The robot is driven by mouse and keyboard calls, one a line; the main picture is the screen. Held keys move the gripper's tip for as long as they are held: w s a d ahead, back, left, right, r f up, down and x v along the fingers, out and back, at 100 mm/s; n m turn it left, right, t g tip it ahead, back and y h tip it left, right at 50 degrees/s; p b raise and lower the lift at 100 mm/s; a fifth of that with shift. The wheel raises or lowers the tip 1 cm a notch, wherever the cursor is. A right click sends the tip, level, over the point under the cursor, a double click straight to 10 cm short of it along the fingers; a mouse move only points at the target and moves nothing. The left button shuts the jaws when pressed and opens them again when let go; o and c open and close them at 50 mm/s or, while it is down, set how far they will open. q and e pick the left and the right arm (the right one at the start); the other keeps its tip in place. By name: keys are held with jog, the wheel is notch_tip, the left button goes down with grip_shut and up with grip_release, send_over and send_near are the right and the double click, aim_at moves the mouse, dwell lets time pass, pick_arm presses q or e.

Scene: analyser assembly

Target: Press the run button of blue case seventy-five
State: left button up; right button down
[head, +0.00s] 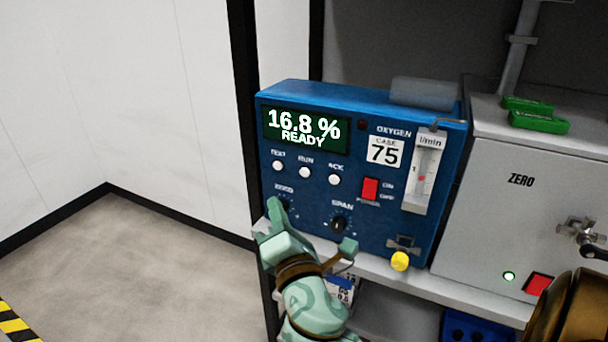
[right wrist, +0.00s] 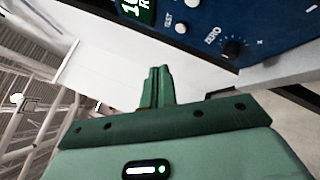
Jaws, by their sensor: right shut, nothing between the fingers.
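The blue case (head: 350,170) stands on a shelf and carries a white label with 75. Its green display reads 16.8 % READY. The white run button (head: 306,172) sits under the display, between the test button (head: 278,165) and the ACK button (head: 334,179). My right gripper (head: 273,212) is shut and empty, at the case's lower left by the zero knob, below and left of the run button. In the right wrist view its closed fingers (right wrist: 158,80) show apart from the panel, with the test button (right wrist: 180,28) beyond; RUN is not readable there. My left gripper is not in view.
The span knob (head: 339,224), a red power switch (head: 371,189) and a yellow knob (head: 400,261) are on the same panel. A grey ZERO box (head: 520,205) stands at the right, with green blocks (head: 538,121) on top. Left of the case is open floor.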

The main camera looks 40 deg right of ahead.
aim_at(305, 173)
pick_arm(q)
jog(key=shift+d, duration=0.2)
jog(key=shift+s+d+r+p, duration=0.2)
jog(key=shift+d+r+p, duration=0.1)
jog(key=shift+p, duration=0.1)
pick_arm(e)
jog(key=w+d, duration=0.1)
jog(key=d, duration=0.1)
jog(key=w+d, duration=0.1)
jog(key=d, duration=0.2)
jog(key=w+d, duration=0.1)
jog(key=d, duration=0.2)
jog(key=shift+w+d, duration=0.1)
jog(key=shift+w, duration=0.05)
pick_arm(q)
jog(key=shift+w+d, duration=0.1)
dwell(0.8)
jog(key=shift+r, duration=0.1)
pick_arm(e)
jog(key=shift+d+r, duration=0.1)
dwell(0.7)
jog(key=shift+w+d+p, duration=0.15)
jog(key=shift+d+p, duration=0.1)
jog(key=shift+p, duration=0.05)
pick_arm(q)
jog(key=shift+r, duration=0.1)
